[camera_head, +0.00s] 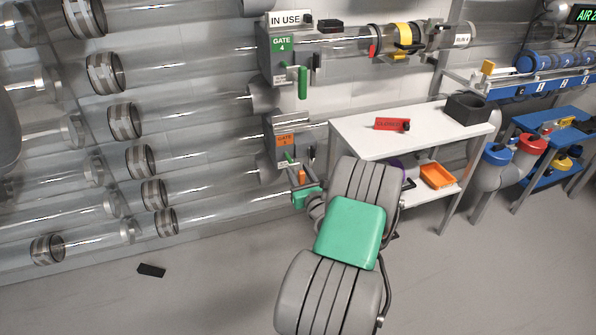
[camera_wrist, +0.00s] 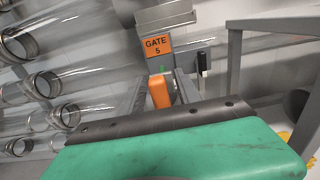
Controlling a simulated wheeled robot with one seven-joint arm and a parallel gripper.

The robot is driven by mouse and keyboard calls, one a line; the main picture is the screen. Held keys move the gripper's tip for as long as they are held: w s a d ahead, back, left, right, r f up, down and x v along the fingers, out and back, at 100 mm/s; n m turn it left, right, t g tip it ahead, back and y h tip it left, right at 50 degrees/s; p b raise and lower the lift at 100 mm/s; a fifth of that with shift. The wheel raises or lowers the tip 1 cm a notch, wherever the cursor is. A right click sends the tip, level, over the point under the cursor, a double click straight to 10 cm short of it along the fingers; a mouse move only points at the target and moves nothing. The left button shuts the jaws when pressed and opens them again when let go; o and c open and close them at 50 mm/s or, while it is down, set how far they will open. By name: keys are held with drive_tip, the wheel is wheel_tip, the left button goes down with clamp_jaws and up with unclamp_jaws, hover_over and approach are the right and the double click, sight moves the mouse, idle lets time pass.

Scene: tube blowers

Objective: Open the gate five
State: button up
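The gate five box (camera_head: 283,150) is a grey housing with an orange label, on the clear tube below gate four. Its label (camera_wrist: 157,45) reads GATE 5 in the wrist view. An orange handle (camera_wrist: 159,92) hangs below the label and also shows small in the head view (camera_head: 302,176). My gripper (camera_wrist: 161,82) is open, with one grey finger on each side of the orange handle. I cannot tell whether either finger touches it. In the head view my gripper (camera_head: 298,174) is just below the box, partly hidden by my own arm.
Gate four (camera_head: 281,60), with a green label and green handle (camera_head: 302,82), is above. A white table (camera_head: 360,135) with a red tag (camera_head: 392,124) and a black bin (camera_head: 467,108) stands to the right. A black object (camera_head: 151,270) lies on the open floor at left.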

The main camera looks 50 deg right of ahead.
drive_tip(key=p+v, duration=0.1)
drive_tip(key=v, duration=0.6)
drive_tip(key=shift+d, duration=0.1)
